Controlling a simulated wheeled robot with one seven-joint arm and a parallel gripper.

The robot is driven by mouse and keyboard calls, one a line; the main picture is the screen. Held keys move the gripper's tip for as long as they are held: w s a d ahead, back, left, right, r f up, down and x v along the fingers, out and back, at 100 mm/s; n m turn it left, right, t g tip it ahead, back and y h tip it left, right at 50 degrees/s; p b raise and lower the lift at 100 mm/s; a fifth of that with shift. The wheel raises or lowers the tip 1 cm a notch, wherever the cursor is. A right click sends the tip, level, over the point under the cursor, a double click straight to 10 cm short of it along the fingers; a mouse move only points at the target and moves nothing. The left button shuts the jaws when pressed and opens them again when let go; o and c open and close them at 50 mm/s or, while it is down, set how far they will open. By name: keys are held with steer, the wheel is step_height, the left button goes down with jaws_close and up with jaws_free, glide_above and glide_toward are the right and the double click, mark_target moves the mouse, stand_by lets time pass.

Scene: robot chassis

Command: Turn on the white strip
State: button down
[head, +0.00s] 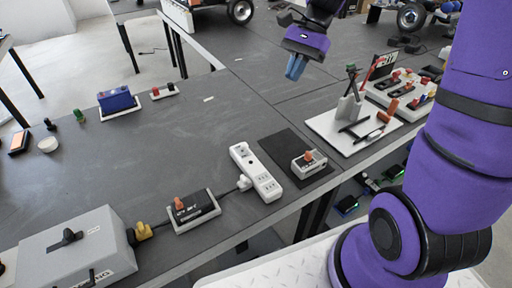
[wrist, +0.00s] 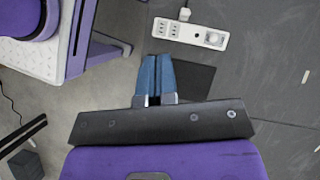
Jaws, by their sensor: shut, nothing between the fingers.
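The white strip (head: 256,173) is a power strip lying on the dark grey table, near its front edge, with sockets along it and a round dark spot near its far end. A plug and cord join its left side. It also shows in the wrist view (wrist: 190,33), just beyond my fingertips. My gripper (head: 296,68) hangs above the table, behind and to the right of the strip in the head view. Its blue fingers (wrist: 158,60) are shut and empty, apart from the strip. The state of the strip's switch is too small to tell.
A black mat (head: 284,148) with a small orange-knobbed device (head: 309,162) lies right of the strip. A similar device (head: 193,210) and a grey box (head: 75,250) stand to its left. A white tool stand (head: 349,112) is further right. The table's middle is clear.

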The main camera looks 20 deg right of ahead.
steer(key=w+d+f+m+g+y, duration=0.1)
steer(key=w+f+m+y, duration=0.3)
steer(key=f, duration=0.4)
steer(key=w+d+f+m+g+y, duration=0.1)
steer(key=w+f+m+y, duration=0.1)
steer(key=w+f+m, duration=0.45)
steer(key=m+t+y, duration=0.4)
steer(key=m+y, duration=0.3)
steer(key=m, duration=0.1)
glide_toward(244, 146)
steer(key=d, duration=0.1)
steer(key=d+f, duration=0.1)
steer(key=d, duration=0.2)
steer(key=shift+s+d+f, duration=0.15)
steer(key=shift+s+f, duration=0.1)
steer(key=a, duration=1)
steer(key=shift+s+r, duration=0.25)
steer(key=shift+r, duration=0.15)
